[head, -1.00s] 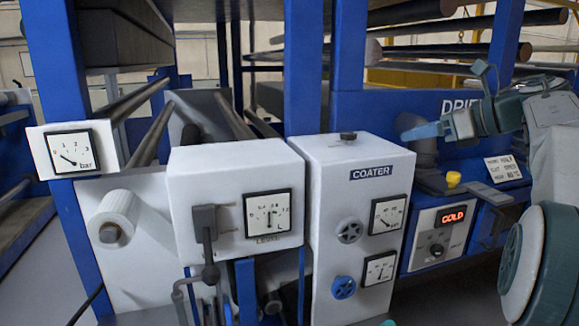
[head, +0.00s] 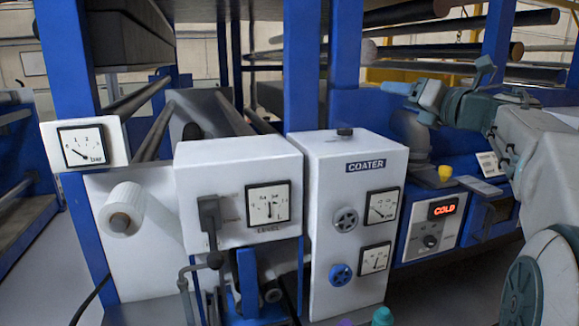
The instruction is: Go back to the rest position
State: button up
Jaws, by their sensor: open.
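My gripper (head: 398,89) is at the upper right, at the end of my arm, in front of the blue frame of the machine. Its blue fingertips point left and it holds nothing that I can see. The gap between the fingers is hard to make out from this side. My arm comes in from the right edge and hides part of the drier panel. The gripper is apart from the white coater box (head: 352,220), above and to the right of it.
A white level box (head: 238,170) with a lever stands left of the coater box. A drier panel (head: 432,229) reads COLD, with a yellow button (head: 445,173) above it. A pressure gauge (head: 85,146) and a white roll (head: 122,207) are at the left. Rollers lie above.

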jog(key=s+f+m+g+h, duration=0.1)
jog(key=s+f+m+h, duration=0.4)
jog(key=m, duration=0.4)
jog(key=s+d+f+m+g+h, duration=0.15)
jog(key=f+m+h, duration=0.25)
jog(key=f+m, duration=0.45)
jog(key=s+f+m+g+h, duration=0.1)
jog(key=s+f+m+h, duration=0.35)
jog(key=m, duration=0.65)
jog(key=s+a+f+m+g+y, duration=0.2)
jog(key=s+a+f+m+g, duration=0.2)
jog(key=s+f, duration=0.5)
jog(key=s+a+f+m+g+y, duration=0.2)
jog(key=s+a+f+m+g, duration=0.2)
jog(key=s+f, duration=0.6)
jog(key=shift+s+a+f+g, duration=0.2)
jog(key=shift+a+f+g, duration=0.2)
jog(key=shift+a, duration=0.55)
jog(key=shift+y, duration=0.25)
